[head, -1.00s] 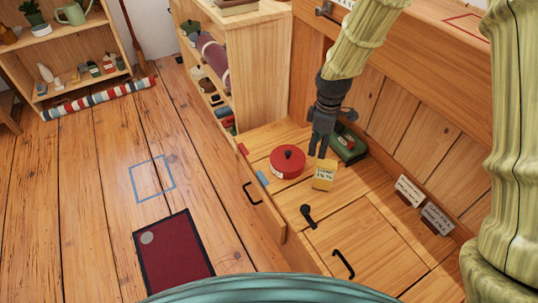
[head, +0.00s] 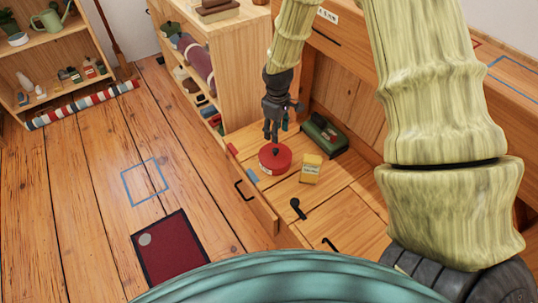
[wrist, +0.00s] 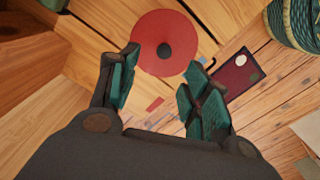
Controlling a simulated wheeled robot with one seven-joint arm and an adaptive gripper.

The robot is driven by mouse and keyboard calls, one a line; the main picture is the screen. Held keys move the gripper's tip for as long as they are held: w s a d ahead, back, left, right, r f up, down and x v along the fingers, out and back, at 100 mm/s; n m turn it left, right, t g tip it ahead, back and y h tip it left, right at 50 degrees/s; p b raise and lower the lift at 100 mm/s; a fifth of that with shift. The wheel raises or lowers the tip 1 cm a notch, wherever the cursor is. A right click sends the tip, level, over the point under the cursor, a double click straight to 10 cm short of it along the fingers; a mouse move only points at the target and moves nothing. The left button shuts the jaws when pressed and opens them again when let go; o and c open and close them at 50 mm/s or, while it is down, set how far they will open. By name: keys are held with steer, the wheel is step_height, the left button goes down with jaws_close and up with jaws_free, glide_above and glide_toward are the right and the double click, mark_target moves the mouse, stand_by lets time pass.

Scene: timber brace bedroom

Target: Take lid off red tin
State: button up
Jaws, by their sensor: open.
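The red tin (head: 275,162) is round, with a red lid and a dark knob, and stands on the low wooden cabinet top. In the wrist view I see its red lid (wrist: 150,42) from above, with the dark knob (wrist: 164,50) at its middle. The lid appears to sit on the tin. My gripper (head: 273,143) points down just above the knob in the head view. In the wrist view my gripper (wrist: 163,78) is open and empty, with its teal-padded fingers apart and the lid beyond their tips. I cannot tell the exact height gap.
A yellow box (head: 311,168) stands close to the right of the tin, and a dark green box (head: 324,133) lies behind. A black handle-like object (head: 297,208) is in front. A wooden shelf unit (head: 238,65) rises behind left. The floor at left is mostly clear.

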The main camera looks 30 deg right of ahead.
mark_target(275, 149)
step_height(275, 149, down, 5)
steer(key=shift+a+f+b, duration=0.1)
steer(key=shift+b, duration=0.4)
steer(key=shift+s+a+f+b, duration=0.1)
steer(key=shift+f+b, duration=0.2)
steer(key=shift+f, duration=0.55)
steer(key=shift+s+d+f+b, duration=0.1)
steer(key=shift+f+b, duration=0.15)
steer(key=shift+f, duration=0.55)
steer(key=shift+s+a+f+b, duration=0.1)
steer(key=shift+f+b, duration=0.2)
steer(key=shift+f, duration=0.55)
jaws_close()
